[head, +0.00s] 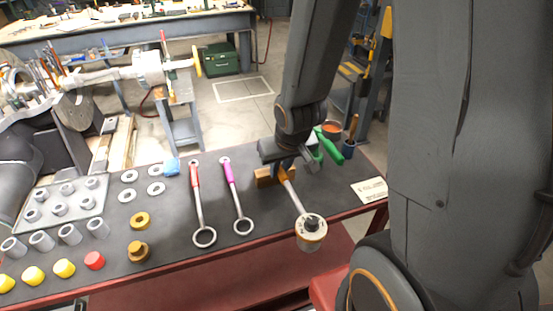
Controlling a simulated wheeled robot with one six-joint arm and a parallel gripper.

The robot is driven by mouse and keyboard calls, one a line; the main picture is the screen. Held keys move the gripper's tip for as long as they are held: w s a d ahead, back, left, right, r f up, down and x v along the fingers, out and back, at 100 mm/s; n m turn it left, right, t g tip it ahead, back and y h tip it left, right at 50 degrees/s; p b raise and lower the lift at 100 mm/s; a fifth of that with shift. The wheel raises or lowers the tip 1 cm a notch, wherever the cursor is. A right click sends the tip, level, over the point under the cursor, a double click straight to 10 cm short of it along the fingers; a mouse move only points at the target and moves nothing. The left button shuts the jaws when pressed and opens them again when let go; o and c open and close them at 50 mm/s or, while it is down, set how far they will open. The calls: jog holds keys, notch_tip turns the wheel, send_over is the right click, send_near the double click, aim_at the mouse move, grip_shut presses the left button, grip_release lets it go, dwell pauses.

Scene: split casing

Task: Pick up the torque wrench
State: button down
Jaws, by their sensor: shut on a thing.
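The torque wrench (291,196) has a metal shaft, an orange-brown part near my gripper and a big round head with a dark top. My gripper (284,166) points down at the right part of the dark bench mat and is shut on the wrench's handle end. The shaft runs from the jaws toward the front right, and the head shows over the bench's front edge. My gripper hides part of the handle. I cannot tell how far the wrench is above the mat.
A wooden block (264,178) lies just left of my gripper, and a green-handled tool (332,150) lies right of it. Ring wrenches with red (197,205) and magenta (235,198) handles lie to the left. A white card (371,190) lies at right. Washers, sleeves and caps fill the left side.

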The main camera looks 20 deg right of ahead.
aim_at(289, 184)
jog(key=shift+s+r+p, duration=0.2)
jog(key=shift+s+p, duration=0.2)
jog(key=shift+s, duration=0.2)
jog(key=s+p, duration=0.2)
jog(key=p, duration=0.5)
jog(key=shift+s+d, duration=0.1)
jog(key=shift+s, duration=0.15)
jog(key=s+p, duration=0.2)
jog(key=p, duration=0.1)
jog(key=shift+s+f, duration=0.15)
jog(key=shift+s, duration=0.05)
jog(key=c, duration=2.4)
grip_release()
grip_shut()
